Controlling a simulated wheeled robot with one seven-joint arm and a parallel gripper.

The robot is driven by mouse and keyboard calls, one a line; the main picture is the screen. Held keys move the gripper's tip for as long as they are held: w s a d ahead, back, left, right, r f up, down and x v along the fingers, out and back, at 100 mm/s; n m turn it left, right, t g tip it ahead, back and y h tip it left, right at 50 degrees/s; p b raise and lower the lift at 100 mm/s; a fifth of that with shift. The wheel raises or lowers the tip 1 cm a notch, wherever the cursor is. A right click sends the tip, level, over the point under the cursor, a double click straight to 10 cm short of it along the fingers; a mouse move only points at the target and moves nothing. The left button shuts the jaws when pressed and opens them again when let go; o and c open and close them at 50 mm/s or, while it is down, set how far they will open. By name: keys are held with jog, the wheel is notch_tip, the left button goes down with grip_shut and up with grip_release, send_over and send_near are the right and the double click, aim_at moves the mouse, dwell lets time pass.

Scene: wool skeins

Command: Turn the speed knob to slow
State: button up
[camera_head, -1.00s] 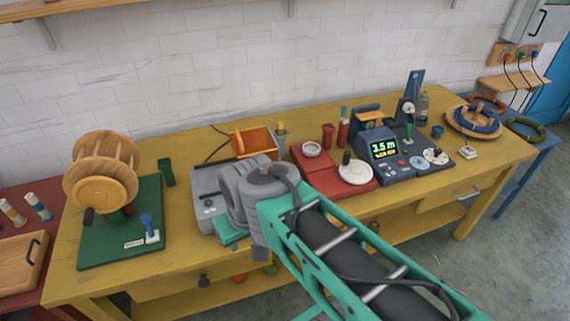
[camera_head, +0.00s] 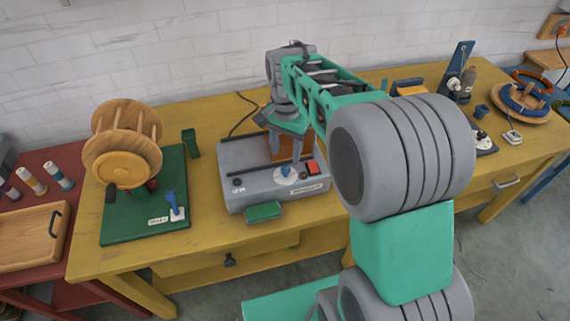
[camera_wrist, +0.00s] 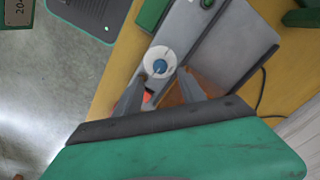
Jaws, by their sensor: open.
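A round white dial with a blue knob (camera_head: 286,172) sits on the top of a grey box (camera_head: 252,195) on the yellow table. I take it for the speed knob; its markings are too small to read. In the wrist view the blue knob (camera_wrist: 159,66) on its white dial lies just beyond the fingertips, roughly between them. My gripper (camera_wrist: 162,84) is open and empty, with its two grey fingers spread. In the head view my gripper (camera_head: 288,150) hangs over the back of the grey box, close to the knob; its tips are hard to make out.
A red button (camera_head: 311,168) is right beside the knob. A green block (camera_head: 263,212) is at the box's front. A wooden reel (camera_head: 125,145) on a green base with a blue lever (camera_head: 174,203) stands left. My arm hides much of the table's right part.

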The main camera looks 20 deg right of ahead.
aim_at(285, 168)
notch_tip(285, 168, down, 6)
jog(key=shift+a+f, duration=0.1)
jog(key=shift+f, duration=0.05)
jog(key=shift+c, duration=0.5)
grip_shut()
